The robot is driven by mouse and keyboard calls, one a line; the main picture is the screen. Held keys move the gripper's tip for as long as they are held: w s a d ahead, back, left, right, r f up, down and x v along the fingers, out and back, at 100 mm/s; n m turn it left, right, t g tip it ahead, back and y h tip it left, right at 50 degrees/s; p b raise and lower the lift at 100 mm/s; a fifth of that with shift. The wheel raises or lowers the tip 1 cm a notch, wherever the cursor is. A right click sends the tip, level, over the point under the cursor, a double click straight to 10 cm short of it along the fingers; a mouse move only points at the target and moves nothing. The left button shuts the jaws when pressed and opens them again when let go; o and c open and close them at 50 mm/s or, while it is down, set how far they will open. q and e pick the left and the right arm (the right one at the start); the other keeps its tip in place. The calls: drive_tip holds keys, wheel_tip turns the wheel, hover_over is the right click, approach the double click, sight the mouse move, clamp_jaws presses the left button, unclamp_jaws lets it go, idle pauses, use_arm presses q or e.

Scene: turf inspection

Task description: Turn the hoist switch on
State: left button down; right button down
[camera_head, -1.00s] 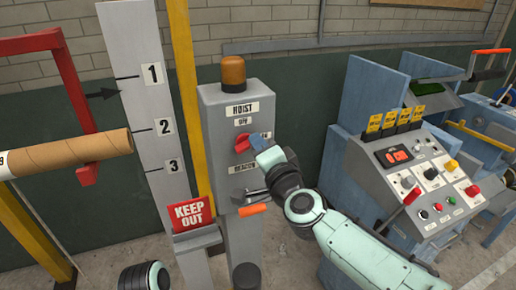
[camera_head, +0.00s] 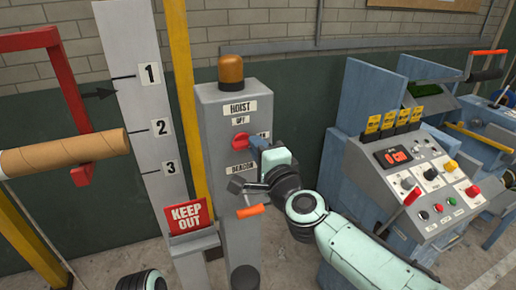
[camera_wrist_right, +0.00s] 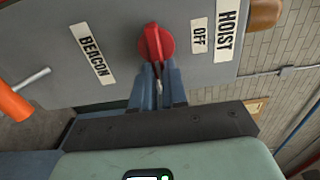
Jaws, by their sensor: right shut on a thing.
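The hoist switch is a red rotary knob (camera_head: 240,142) on the front of a grey post box (camera_head: 226,110), under the HOIST and OFF labels. In the right wrist view the knob (camera_wrist_right: 155,42) has its grip bar pointing toward my fingers, away from the line to the OFF label (camera_wrist_right: 198,36). My right gripper (camera_head: 257,144) reaches it from the right, its blue fingers (camera_wrist_right: 157,78) shut on the knob. A label right of the knob is mostly hidden by the fingers.
An amber lamp (camera_head: 231,70) tops the box. A lever with an orange handle (camera_head: 250,211) sticks out below the BEACON label. A KEEP OUT sign (camera_head: 188,215) and cardboard tube (camera_head: 65,155) are left. A control console (camera_head: 415,185) stands right.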

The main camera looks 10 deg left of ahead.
drive_tip(key=c, duration=1.2)
unclamp_jaws()
drive_tip(key=shift+o, duration=0.2)
drive_tip(key=b+v, duration=0.3)
drive_tip(key=v, duration=1)
drive_tip(key=shift+s, duration=0.2)
drive_tip(key=shift+d, duration=0.1)
